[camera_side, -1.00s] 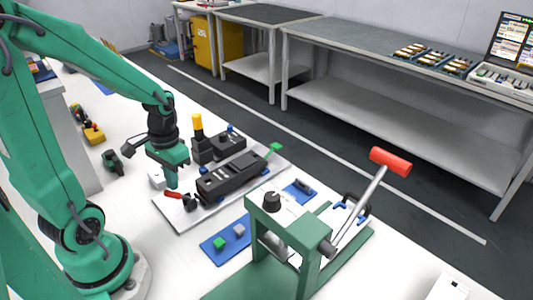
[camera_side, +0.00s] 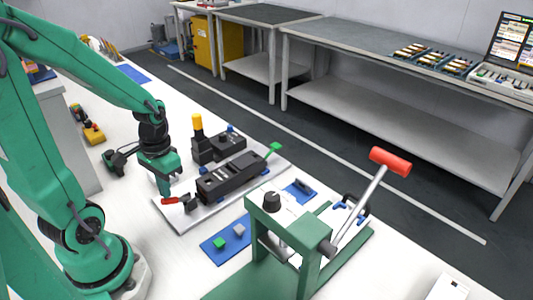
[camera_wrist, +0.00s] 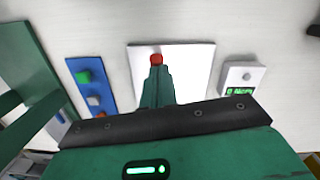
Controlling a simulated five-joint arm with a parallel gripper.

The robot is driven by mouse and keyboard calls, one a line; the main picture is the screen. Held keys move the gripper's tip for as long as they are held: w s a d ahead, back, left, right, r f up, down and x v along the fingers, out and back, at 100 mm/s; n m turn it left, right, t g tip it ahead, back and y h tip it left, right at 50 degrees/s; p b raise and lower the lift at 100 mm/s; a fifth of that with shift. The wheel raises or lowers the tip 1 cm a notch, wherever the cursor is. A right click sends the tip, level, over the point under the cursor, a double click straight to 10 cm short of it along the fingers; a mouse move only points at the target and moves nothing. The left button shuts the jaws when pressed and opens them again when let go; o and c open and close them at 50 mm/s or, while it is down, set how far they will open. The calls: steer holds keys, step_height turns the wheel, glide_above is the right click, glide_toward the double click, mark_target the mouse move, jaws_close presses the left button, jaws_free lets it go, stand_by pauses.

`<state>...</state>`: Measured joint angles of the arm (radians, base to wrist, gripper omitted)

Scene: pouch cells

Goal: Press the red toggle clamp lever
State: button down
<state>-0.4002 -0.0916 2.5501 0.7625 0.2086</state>
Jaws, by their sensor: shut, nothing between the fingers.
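The red toggle clamp lever (camera_side: 169,200) sticks out to the left from a small dark clamp (camera_side: 190,203) near the left corner of a light grey plate (camera_side: 183,221). My gripper (camera_side: 164,192) is shut and empty, pointing down, with its tips right over the lever's outer end. It looks in contact, but I cannot tell for sure. In the wrist view the red lever end (camera_wrist: 156,59) shows just beyond the tips of my gripper (camera_wrist: 157,75), over the pale plate (camera_wrist: 197,62). The rest of the clamp is hidden there behind the fingers.
A long black fixture (camera_side: 232,178) and a black block with a yellow knob (camera_side: 203,145) stand behind the clamp. A blue tray (camera_side: 220,251) with small blocks lies in front. A green press (camera_side: 305,240) with a red-handled lever (camera_side: 390,162) stands at right.

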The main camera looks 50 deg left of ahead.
steer(key=shift+r, duration=0.1)
steer(key=shift+w+a+r, duration=0.15)
steer(key=shift+w+r, duration=0.15)
steer(key=shift+r, duration=0.15)
steer(key=s+a+r, duration=0.1)
steer(key=s+r, duration=0.5)
steer(key=r, duration=0.3)
steer(key=shift+s, duration=0.2)
steer(key=shift+w, duration=0.1)
stand_by(0.5)
